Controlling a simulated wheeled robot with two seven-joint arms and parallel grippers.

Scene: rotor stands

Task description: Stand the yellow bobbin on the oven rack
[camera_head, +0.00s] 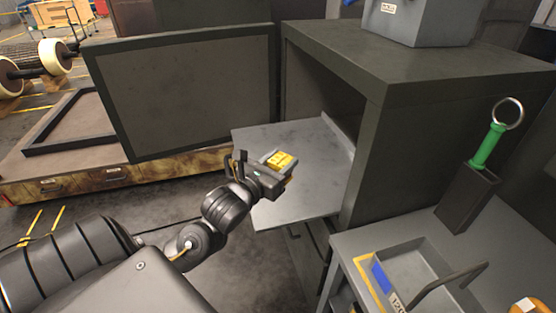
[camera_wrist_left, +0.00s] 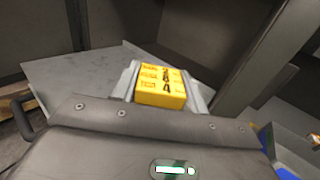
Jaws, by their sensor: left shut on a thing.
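My left gripper (camera_head: 277,164) is shut on the yellow bobbin (camera_head: 281,160). In the left wrist view the bobbin (camera_wrist_left: 162,86) shows as a yellow block with black print, between the two grey fingers. The oven rack (camera_head: 312,148) is a flat grey plate sticking out of the dark oven's open front. It also shows in the left wrist view (camera_wrist_left: 75,72). The gripper and bobbin are over the rack's left part; I cannot tell whether the bobbin touches it. My right gripper is not in view.
The oven (camera_head: 420,125) stands right of the rack, its door (camera_head: 190,90) swung open to the left. A grey bench (camera_head: 515,245) at the right holds a tray (camera_head: 430,258) and a dark holder (camera_head: 467,200) with a green-handled ring tool (camera_head: 490,143).

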